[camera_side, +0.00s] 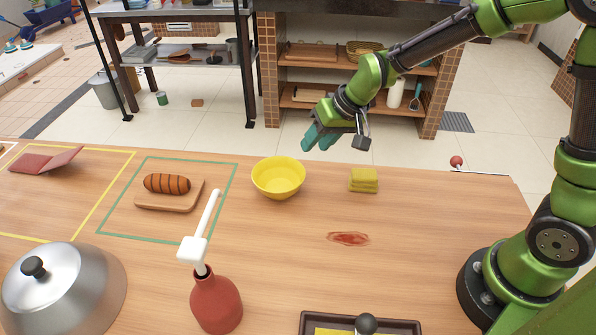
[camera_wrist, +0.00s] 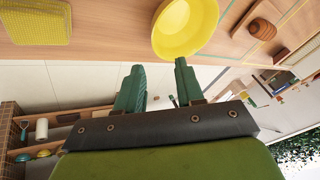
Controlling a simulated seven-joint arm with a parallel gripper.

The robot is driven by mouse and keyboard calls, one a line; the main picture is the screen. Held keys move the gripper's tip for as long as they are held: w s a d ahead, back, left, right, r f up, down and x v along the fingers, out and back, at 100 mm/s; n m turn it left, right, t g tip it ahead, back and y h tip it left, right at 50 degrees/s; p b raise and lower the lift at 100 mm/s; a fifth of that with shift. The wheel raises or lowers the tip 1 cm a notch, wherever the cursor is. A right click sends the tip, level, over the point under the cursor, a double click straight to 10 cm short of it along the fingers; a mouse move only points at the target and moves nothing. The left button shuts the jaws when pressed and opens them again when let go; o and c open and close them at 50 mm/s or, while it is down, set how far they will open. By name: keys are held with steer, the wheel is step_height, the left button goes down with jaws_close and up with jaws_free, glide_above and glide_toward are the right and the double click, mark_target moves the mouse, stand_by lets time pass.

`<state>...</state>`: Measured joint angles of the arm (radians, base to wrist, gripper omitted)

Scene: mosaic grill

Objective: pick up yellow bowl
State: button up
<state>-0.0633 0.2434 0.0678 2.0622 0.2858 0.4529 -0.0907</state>
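The yellow bowl (camera_side: 278,179) stands upright and empty on the wooden table, left of the yellow sponge. It also shows at the top of the wrist view (camera_wrist: 184,27), just beyond one fingertip. My gripper (camera_side: 320,138) is in the air above the table's far side, to the right of the bowl and higher than it. Its two teal fingers are spread with a gap between them in the wrist view (camera_wrist: 157,80), with nothing held. The bowl and fingers appear apart.
A yellow sponge (camera_side: 363,180) lies right of the bowl, with a red stain (camera_side: 348,239) in front. A wooden board (camera_side: 154,205) with a grilled sausage (camera_side: 166,184) is to the left.

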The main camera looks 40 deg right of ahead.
mark_target(300, 166)
steer(key=shift+x, duration=5.35)
steer(key=shift+s+d+f, duration=0.1)
steer(key=shift+s+d, duration=0.05)
steer(key=shift+c, duration=0.3)
jaws_close()
